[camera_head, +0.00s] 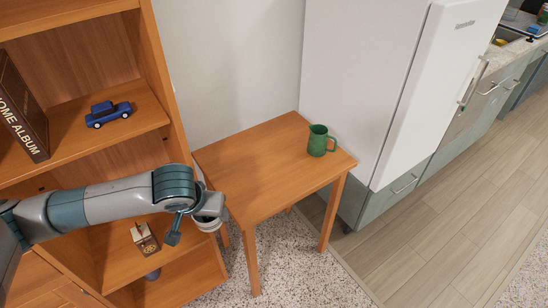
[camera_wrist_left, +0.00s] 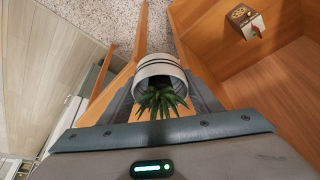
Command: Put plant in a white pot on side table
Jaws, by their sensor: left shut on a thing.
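The plant in a white pot (camera_wrist_left: 158,68) has green spiky leaves and dark bands around the pot. My left gripper (camera_head: 207,210) is shut on the pot, with one finger on each side in the wrist view. The pot's pale rim (camera_head: 209,225) also shows in the head view, just below the gripper; the leaves are hidden there. The gripper is between the bookshelf and the near left corner of the wooden side table (camera_head: 245,170). My right gripper is not in view.
A green mug (camera_head: 318,141) stands on the table's right part; the left and middle of the top are clear. The wooden bookshelf (camera_head: 160,70) holds a blue toy car (camera_head: 108,114) and a home album (camera_head: 22,112). A white fridge (camera_head: 372,80) stands behind the table's right side.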

